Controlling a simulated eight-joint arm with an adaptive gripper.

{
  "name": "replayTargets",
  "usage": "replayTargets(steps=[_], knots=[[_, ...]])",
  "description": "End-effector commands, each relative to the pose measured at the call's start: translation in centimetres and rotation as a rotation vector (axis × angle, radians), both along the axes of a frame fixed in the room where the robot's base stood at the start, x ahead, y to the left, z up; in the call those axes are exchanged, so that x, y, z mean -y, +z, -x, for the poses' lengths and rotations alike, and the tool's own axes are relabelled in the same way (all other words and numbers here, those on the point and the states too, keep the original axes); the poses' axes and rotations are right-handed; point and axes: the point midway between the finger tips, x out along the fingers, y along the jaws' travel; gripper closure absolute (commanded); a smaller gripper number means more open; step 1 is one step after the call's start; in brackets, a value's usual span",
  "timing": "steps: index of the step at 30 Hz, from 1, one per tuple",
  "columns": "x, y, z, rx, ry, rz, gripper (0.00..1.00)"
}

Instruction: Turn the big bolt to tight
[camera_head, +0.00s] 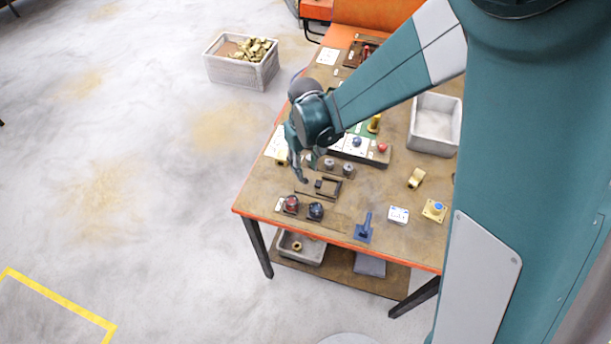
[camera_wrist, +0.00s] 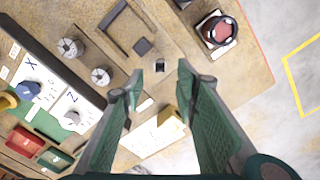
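My gripper (camera_wrist: 161,77) is open, with its two green fingers apart and nothing visibly held. Two round grey metal heads (camera_wrist: 70,47) and (camera_wrist: 101,76) stand to the left of the fingers. They also show in the head view (camera_head: 347,168), right of my gripper.
A dark frame (camera_wrist: 122,32) lies near the fingers. A red knob (camera_head: 291,204) and dark blue knob (camera_head: 316,211) stand at the front left. A blue lever (camera_head: 364,228) is near the front edge. A grey bin (camera_head: 434,128) stands at right; a crate (camera_head: 232,74) sits on the floor.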

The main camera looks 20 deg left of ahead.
Motion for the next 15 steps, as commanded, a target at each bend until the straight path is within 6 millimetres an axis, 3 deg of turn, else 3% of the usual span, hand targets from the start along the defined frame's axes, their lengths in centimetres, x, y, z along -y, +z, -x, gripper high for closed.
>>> replayTargets(steps=[15], knots=[[0.0, -4.8, 0.0, 0.0, 0.0, 0.0, 0.7]])
